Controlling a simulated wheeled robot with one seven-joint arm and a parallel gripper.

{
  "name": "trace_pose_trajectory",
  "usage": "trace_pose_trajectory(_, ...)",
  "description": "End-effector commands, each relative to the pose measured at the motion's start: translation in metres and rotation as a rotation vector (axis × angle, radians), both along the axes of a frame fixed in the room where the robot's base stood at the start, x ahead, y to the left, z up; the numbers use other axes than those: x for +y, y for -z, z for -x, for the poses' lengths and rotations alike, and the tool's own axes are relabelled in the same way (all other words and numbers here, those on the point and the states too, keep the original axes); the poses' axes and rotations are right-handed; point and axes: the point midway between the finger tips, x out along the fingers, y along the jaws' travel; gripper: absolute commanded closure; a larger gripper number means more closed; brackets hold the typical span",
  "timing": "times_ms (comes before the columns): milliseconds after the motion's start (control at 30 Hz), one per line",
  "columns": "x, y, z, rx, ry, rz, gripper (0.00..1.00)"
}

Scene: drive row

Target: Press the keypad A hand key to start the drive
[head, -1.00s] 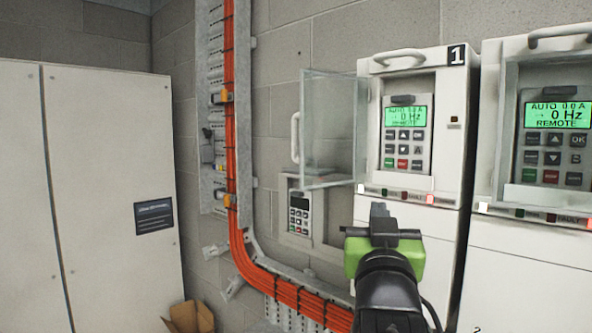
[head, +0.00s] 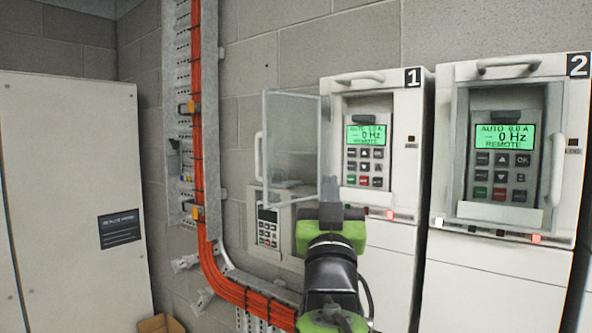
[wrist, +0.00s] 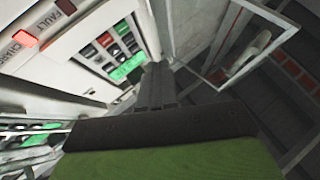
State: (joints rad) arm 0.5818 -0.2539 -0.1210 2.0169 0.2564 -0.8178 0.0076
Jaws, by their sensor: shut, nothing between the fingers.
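Drive 1 (head: 388,90) has a keypad (head: 350,166) in its recess, with a lit green display (head: 366,136) reading AUTO, 0 Hz, REMOTE. Its bottom row has a green key and red keys. The clear cover (head: 292,140) of drive 1 stands swung open to the left. My gripper (head: 340,212) is shut and empty, below and in front of this keypad, apart from it as far as I can tell. In the wrist view the keypad (wrist: 111,45) appears upside down, left of my shut fingertips (wrist: 155,75).
Drive 2 (head: 500,75) stands to the right, its framed clear cover appearing closed, with a handle (head: 557,172). A small wall keypad (head: 268,227) is at lower left. Orange cables (head: 200,130) run down the wall. A pale cabinet (head: 65,200) stands left.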

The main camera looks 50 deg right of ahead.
Motion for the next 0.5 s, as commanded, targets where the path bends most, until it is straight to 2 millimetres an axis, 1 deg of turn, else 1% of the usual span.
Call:
trace_pose_trajectory(33,-0.009,-0.004,-0.001,0.003,0.003,-0.002,1.0)
trace_pose_trajectory(100,-0.019,-0.004,-0.001,0.002,0.004,-0.002,1.0)
trace_pose_trajectory(233,-0.035,-0.001,-0.003,-0.002,0.002,-0.002,1.0)
trace_pose_trajectory(333,-0.043,0.0,-0.003,0.0,0.003,-0.001,1.0)
trace_pose_trajectory(500,-0.047,0.0,-0.004,-0.001,0.0,-0.001,1.0)
